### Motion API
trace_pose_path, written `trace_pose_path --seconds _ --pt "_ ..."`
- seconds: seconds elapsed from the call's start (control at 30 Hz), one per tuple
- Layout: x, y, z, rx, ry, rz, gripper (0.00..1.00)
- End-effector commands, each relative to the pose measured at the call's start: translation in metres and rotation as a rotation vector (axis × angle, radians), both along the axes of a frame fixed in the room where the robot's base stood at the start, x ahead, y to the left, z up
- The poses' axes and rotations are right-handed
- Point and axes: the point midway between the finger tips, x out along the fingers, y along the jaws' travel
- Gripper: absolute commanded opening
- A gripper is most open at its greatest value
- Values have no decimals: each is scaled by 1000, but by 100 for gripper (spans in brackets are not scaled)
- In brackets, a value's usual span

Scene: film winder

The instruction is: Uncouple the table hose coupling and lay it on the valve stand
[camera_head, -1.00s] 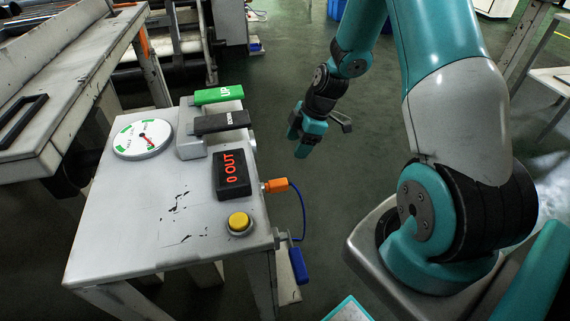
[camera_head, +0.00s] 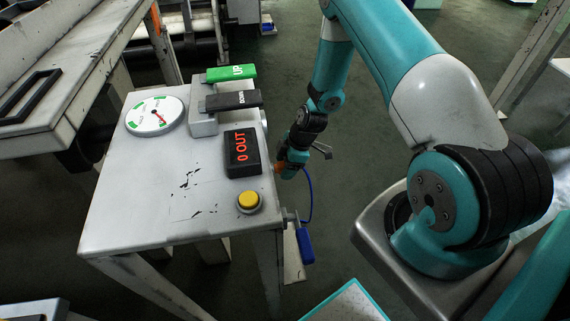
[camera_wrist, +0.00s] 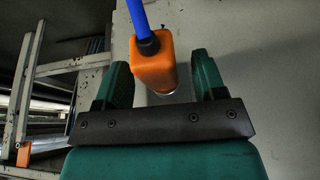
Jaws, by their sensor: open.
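The orange hose coupling (camera_wrist: 155,68) with its blue hose (camera_wrist: 137,18) shows in the wrist view, between the two green fingers of my gripper (camera_wrist: 163,85). The fingers stand apart, with a gap on each side of the coupling. In the head view, my gripper (camera_head: 288,165) is at the right edge of the table, and only a bit of orange shows beside it. The blue hose hangs from there to a blue handle (camera_head: 306,246) at the table's front right corner. I cannot single out the valve stand.
The table (camera_head: 130,215) carries a dial gauge (camera_head: 155,115), a green UP lever (camera_head: 231,73), a black DOWN lever (camera_head: 233,100), a display (camera_head: 243,153) reading "0 OUT" and a yellow button (camera_head: 249,201).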

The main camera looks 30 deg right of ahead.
Motion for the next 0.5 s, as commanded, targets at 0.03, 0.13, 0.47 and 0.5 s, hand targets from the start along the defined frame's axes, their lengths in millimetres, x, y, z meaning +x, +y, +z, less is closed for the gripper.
trace_pose_path --seconds 0.03,0.13,0.47,0.5 --pt "0 0 -1 0 0 0 64" --pt "0 0 -1 0 0 0 64" --pt "0 0 -1 0 0 0 13" --pt "0 0 -1 0 0 0 8"
